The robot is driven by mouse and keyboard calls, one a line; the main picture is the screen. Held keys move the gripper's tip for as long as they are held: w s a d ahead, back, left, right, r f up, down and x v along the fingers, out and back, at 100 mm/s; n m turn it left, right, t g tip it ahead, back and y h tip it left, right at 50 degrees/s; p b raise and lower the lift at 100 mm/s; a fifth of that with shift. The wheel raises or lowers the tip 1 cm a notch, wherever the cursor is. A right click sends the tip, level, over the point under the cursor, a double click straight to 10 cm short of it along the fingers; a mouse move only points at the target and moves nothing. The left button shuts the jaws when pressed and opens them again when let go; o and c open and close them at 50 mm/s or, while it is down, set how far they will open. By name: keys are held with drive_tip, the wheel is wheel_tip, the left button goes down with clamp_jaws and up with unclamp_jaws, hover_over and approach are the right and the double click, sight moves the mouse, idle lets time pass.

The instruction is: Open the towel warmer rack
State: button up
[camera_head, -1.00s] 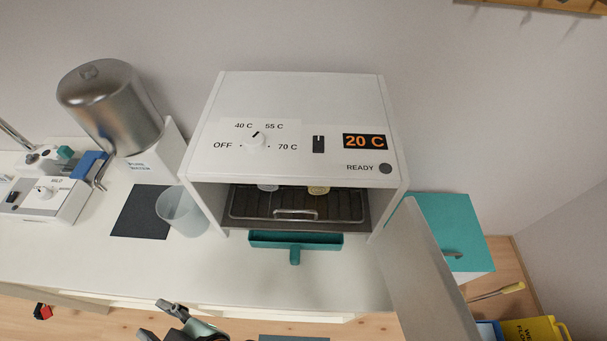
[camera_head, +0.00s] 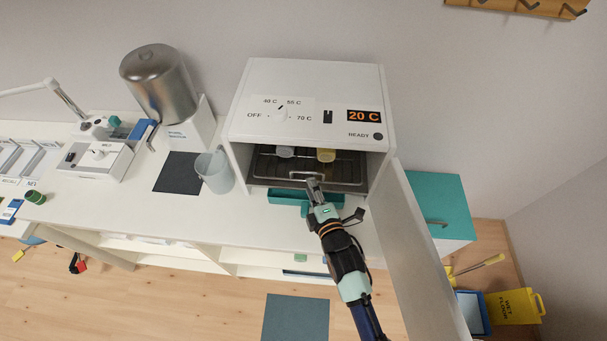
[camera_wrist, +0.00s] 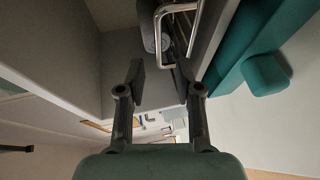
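The white towel warmer (camera_head: 305,90) stands on the counter with its door (camera_head: 418,240) swung open to the right. Inside is the dark wire rack (camera_head: 348,170), with a metal bar handle (camera_head: 294,176) at its front. My gripper (camera_head: 314,182) is at the cabinet opening, just in front of the rack handle. In the wrist view my gripper (camera_wrist: 163,82) has its fingers apart with nothing between them. The handle (camera_wrist: 178,8) shows just beyond the fingertips, apart from them.
A teal tray (camera_head: 288,197) with a stub handle lies on the counter below the opening, close to my gripper. The open door bounds the right side.

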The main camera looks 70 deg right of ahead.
sight(305, 172)
drive_tip(key=x, duration=0.7)
drive_tip(key=shift+w+d+b, duration=0.1)
drive_tip(key=shift+b, duration=0.25)
clamp_jaws()
